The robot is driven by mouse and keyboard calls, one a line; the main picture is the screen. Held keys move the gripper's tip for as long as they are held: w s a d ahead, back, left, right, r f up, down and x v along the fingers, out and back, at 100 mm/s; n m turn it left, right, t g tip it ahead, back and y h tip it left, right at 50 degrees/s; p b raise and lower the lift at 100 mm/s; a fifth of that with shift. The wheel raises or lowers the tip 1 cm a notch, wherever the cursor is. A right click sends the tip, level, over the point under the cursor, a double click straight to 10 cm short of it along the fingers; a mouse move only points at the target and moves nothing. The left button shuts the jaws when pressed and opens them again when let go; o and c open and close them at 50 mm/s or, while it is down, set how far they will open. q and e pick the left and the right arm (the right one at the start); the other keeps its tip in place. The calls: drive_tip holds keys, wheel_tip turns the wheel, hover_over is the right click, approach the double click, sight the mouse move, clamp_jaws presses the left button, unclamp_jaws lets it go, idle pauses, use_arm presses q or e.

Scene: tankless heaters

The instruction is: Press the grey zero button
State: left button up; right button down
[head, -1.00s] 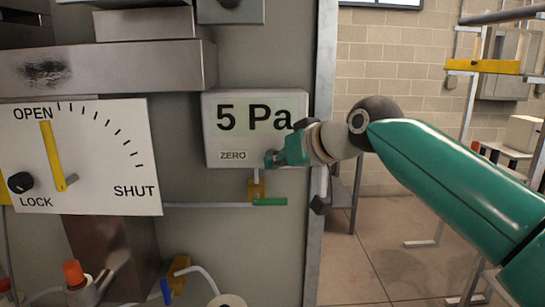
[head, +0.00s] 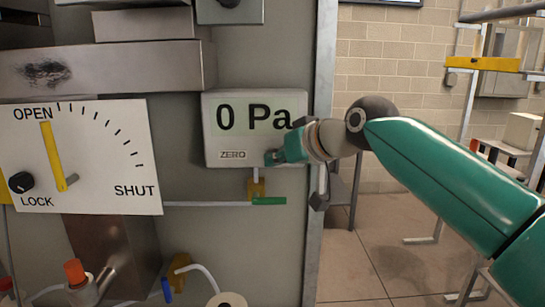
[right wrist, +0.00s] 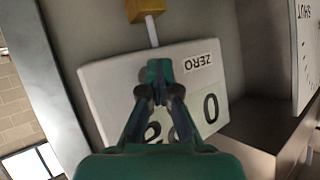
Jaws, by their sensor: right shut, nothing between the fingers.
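The white pressure gauge box (head: 216,124) hangs on the grey panel and reads "0 Pa". Its "ZERO" label (head: 232,155) is at the lower left of its face. My right gripper (head: 273,158) is shut and empty, with its tips at the lower face of the box, just right of that label. In the right wrist view the shut fingertips (right wrist: 158,68) lie over the box face beside the upside-down label (right wrist: 198,63). My left gripper is not in view.
A white OPEN–SHUT dial plate (head: 105,165) with a yellow pointer is left of the gauge. A green-handled valve (head: 269,201) and thin pipe sit just below the gauge. The panel's metal edge post (head: 322,80) is to the right, with open floor beyond.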

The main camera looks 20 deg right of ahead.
drive_tip(key=shift+s+a, duration=0.1)
drive_tip(key=shift+s, duration=0.35)
drive_tip(key=shift+f+b, duration=0.1)
drive_tip(key=shift+b, duration=0.2)
drive_tip(key=s, duration=0.2)
drive_tip(key=s+a+b, duration=0.1)
drive_tip(key=s+b, duration=0.1)
drive_tip(key=s, duration=0.1)
drive_tip(key=shift+s+a, duration=0.35)
drive_tip(key=c, duration=1.9)
unclamp_jaws()
